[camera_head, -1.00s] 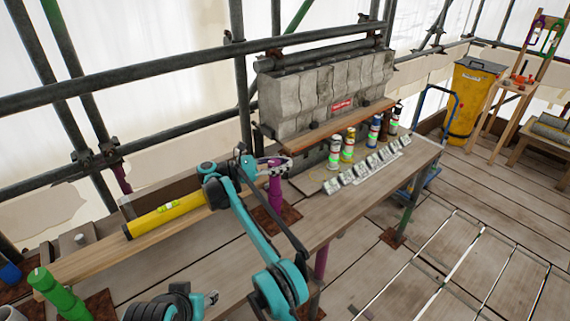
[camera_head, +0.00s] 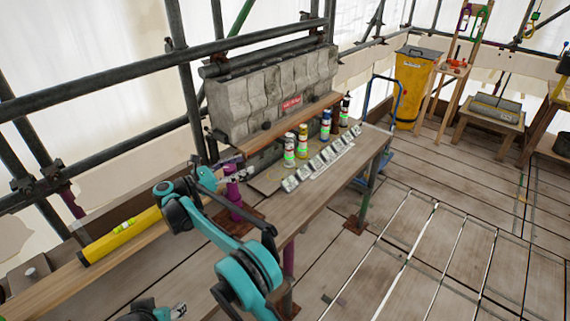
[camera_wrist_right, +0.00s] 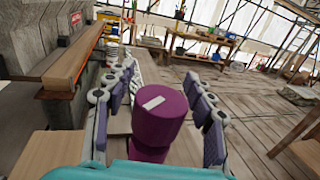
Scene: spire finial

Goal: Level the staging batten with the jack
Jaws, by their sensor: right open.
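The wooden batten (camera_head: 62,283) lies along the left in the head view, with a yellow spirit level (camera_head: 122,234) on it. The purple jack (camera_head: 234,196) stands near the batten's right end; its round purple top (camera_wrist_right: 160,115) fills the middle of the right wrist view. My right gripper (camera_head: 232,166) is at the jack's top. In the wrist view its fingers (camera_wrist_right: 160,88) are open, one on each side of the purple top, with visible gaps. My left gripper (camera_head: 178,310) is low at the bottom edge, and its jaw state is unclear. The level's bubble is too small to read.
A stone block (camera_head: 265,95) stands behind a wooden ledge (camera_head: 285,118). Several cans, including a yellow-banded one (camera_head: 303,140), and a row of small pale blocks (camera_head: 318,160) sit on the bench (camera_head: 325,185). Scaffold rails (camera_head: 120,75) cross behind. Floor at right is mostly open.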

